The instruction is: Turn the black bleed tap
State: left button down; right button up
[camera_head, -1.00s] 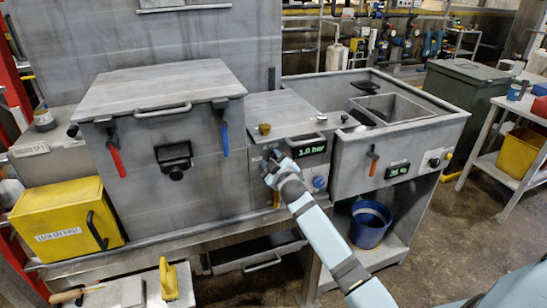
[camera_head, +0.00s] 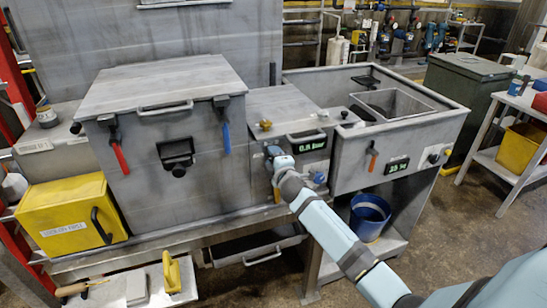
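My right gripper (camera_head: 272,154) is at the front panel (camera_head: 256,185) of the small grey unit, just left of its green display (camera_head: 308,144). My arm reaches it from the lower right. The gripper hides the part of the panel in front of it, and I cannot make out a black bleed tap there. Its fingers are too small and hidden to tell whether they are open or shut. The display reading appears to begin with 0. My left gripper is not in view.
A blue knob (camera_head: 317,176) is close to the right of my gripper. The large grey chamber (camera_head: 160,90) stands left, with a red handle (camera_head: 119,157) and a blue handle (camera_head: 226,137). A brass knob (camera_head: 265,124) sits on top of the small unit.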

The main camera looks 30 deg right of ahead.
dwell(0.3)
jog(key=o, duration=0.8)
jog(key=shift+o, duration=0.2)
jog(key=b+v, duration=0.1)
jog(key=v, duration=1.3)
jog(key=shift+d, duration=0.1)
